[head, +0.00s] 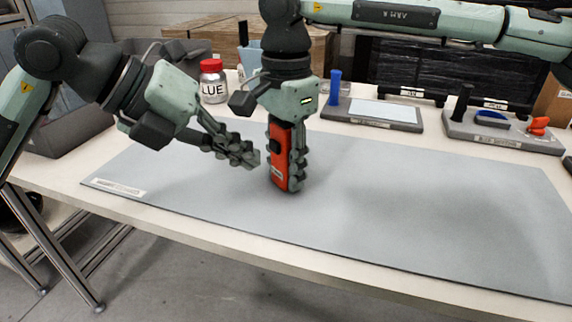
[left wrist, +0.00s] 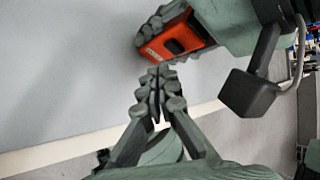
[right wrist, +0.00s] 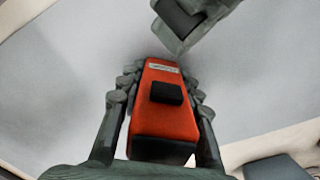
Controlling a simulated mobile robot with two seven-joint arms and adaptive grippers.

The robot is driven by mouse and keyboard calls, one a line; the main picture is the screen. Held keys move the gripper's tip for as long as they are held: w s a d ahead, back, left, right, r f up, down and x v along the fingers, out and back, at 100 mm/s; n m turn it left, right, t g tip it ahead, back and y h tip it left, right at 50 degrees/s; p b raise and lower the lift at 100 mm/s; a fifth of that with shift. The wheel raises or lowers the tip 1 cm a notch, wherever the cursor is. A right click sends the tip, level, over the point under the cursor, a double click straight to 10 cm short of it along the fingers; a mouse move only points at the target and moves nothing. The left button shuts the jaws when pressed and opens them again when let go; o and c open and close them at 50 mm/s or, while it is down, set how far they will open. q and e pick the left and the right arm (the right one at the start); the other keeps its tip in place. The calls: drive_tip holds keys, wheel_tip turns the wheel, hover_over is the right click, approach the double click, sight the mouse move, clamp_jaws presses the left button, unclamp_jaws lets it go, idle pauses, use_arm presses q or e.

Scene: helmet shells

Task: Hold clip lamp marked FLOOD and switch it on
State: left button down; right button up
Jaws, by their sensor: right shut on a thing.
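The clip lamp (head: 279,163) is a red-orange block with a black switch on its face and a small label whose text I cannot read. It is upright just over the mat in the head view. My right gripper (head: 285,182) is shut on it from above. In the right wrist view the lamp (right wrist: 165,122) sits between the fingers (right wrist: 158,88), switch facing the camera. My left gripper (head: 250,158) is shut and empty, its tips just left of the lamp. In the left wrist view its closed tips (left wrist: 159,82) are close below the lamp (left wrist: 178,42), apart from it.
A grey mat (head: 400,215) covers most of the table and is clear to the right. A white jar with a red lid (head: 213,82) stands behind my left gripper. Grey trays with tools (head: 372,112) (head: 500,130) line the back.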

use_arm(q)
drive_tip(key=shift+w+d, duration=0.45)
drive_tip(key=shift+d, duration=0.1)
idle(1.1)
drive_tip(key=shift+w+d, duration=0.25)
drive_tip(key=shift+d, duration=0.1)
drive_tip(key=shift+w+d, duration=0.1)
drive_tip(key=shift+d, duration=0.05)
idle(0.4)
drive_tip(key=shift+s+a, duration=0.4)
drive_tip(key=shift+a, duration=0.15)
drive_tip(key=shift+s+a, duration=0.9)
drive_tip(key=shift+a, duration=0.3)
drive_tip(key=shift+s+a, duration=0.9)
drive_tip(key=shift+a, duration=0.3)
